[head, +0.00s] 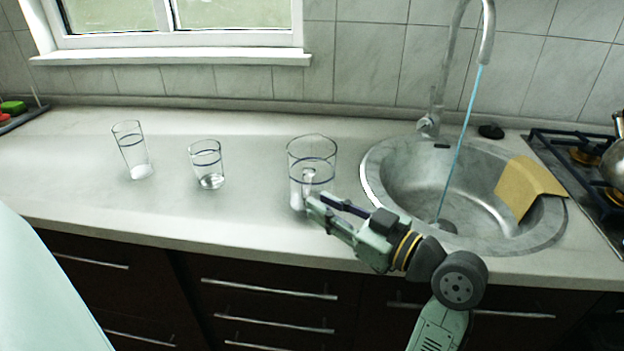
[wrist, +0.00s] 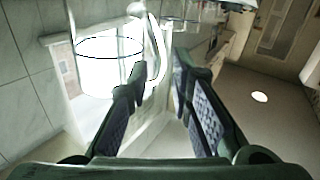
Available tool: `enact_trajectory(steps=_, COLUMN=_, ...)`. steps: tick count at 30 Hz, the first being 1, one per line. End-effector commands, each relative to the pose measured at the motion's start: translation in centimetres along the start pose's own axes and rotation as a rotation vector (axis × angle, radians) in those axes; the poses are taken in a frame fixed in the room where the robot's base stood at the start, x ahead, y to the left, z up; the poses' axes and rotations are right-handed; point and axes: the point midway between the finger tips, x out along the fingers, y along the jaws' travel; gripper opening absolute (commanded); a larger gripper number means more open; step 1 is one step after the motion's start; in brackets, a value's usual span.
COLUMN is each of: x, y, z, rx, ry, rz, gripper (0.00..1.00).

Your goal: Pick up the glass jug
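The clear glass jug (head: 300,163) stands upright on the counter, left of the sink, with a dark band near its rim. Its handle faces my gripper. In the wrist view the jug (wrist: 105,62) is at the upper left, and its pale curved handle (wrist: 159,48) lines up with the gap between my fingers. My gripper (head: 318,201) is low at the jug's front right; the wrist view shows my gripper (wrist: 157,75) open, fingers apart. I cannot tell whether the handle is fully between the fingertips or just beyond them.
A tall glass (head: 133,155) and a shorter glass (head: 207,165) stand left of the jug. The round sink (head: 400,200), with running water (head: 461,130) and a yellow cloth (head: 525,185), is at the right. The stove (head: 590,175) is beyond it. The counter's front left is clear.

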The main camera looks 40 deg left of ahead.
Motion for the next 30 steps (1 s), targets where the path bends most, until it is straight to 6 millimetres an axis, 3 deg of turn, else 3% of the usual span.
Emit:
enact_trajectory(steps=4, x=2.3, y=0.1, z=-0.9, rx=0.002, ry=0.000, rz=-0.006, gripper=0.20)
enact_trajectory(steps=10, x=4.6, y=0.1, z=-0.5, rx=0.001, ry=0.000, rz=-0.003, gripper=0.20)
enact_trajectory(steps=18, x=4.8, y=0.2, z=-0.4, rx=-0.001, ry=0.000, rz=-0.001, gripper=0.20)
enact_trajectory(steps=27, x=4.8, y=0.2, z=-0.4, rx=-0.001, ry=0.000, rz=-0.001, gripper=0.00)
enact_trajectory(steps=30, x=4.8, y=0.2, z=-0.4, rx=-0.001, ry=0.000, rz=-0.001, gripper=0.00)
